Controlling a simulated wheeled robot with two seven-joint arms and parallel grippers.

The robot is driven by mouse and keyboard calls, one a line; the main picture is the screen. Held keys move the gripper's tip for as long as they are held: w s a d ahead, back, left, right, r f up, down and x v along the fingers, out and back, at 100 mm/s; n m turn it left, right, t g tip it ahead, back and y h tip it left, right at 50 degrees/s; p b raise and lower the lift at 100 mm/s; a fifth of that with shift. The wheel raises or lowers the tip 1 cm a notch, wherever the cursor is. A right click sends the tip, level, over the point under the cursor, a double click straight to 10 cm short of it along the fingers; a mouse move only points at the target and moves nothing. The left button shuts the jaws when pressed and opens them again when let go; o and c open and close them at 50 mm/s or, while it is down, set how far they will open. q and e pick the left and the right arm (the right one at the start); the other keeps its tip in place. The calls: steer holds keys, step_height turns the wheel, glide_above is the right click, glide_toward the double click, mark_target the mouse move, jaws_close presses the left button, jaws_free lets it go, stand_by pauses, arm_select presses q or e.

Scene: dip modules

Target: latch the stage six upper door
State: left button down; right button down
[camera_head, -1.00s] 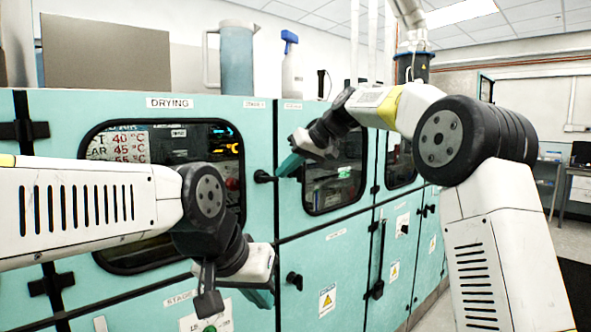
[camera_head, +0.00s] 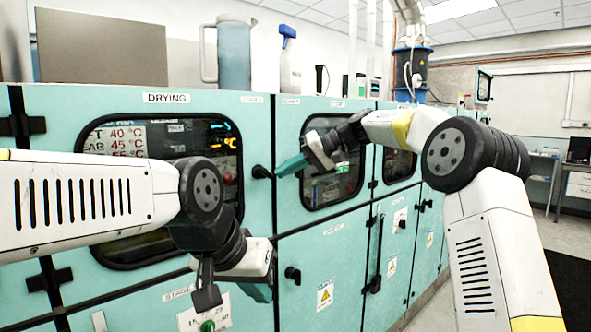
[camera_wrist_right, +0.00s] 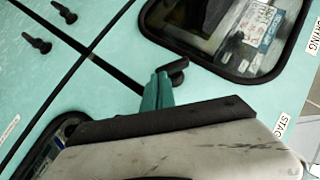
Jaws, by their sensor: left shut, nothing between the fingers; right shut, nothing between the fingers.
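The upper door labelled DRYING (camera_head: 262,125) is on the left of the teal cabinet, with a large dark window. It looks flush with its frame. Its stage number is too small to read. Its black latch handle (camera_head: 262,172) is at its right edge, pointing right; it also shows in the right wrist view (camera_wrist_right: 178,70). My right gripper (camera_head: 280,170) is shut and empty, its teal fingertips right beside the handle; in the wrist view the fingers (camera_wrist_right: 158,92) overlap the handle's near side. Contact is unclear. My left gripper (camera_head: 262,290) is shut and empty, low before the lower doors.
Another upper door with a window (camera_head: 335,190) is to the right, behind my right gripper. A lower door has a black knob (camera_head: 293,275). A jug (camera_head: 233,55) and a spray bottle (camera_head: 289,60) stand on top. Floor is open at the right.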

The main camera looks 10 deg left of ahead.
steer(key=shift+f+m+g+y, duration=0.5)
steer(key=shift+m+y, duration=0.15)
steer(key=shift+y, duration=0.2)
steer(key=shift+f+m+g+y, duration=0.5)
steer(key=shift+m+y, duration=0.15)
steer(key=shift+y, duration=0.2)
steer(key=shift+f+m+y, duration=0.15)
steer(key=shift+m+y, duration=0.15)
steer(key=shift+s+a+f+m+g+y, duration=0.15)
steer(key=shift+f+m+y, duration=0.1)
steer(key=shift+m+y, duration=0.25)
steer(key=shift+s+f+m+g+y, duration=0.15)
steer(key=shift+f+m+y, duration=0.1)
steer(key=shift+m+y, duration=0.25)
stand_by(0.3)
steer(key=shift+w, duration=0.15)
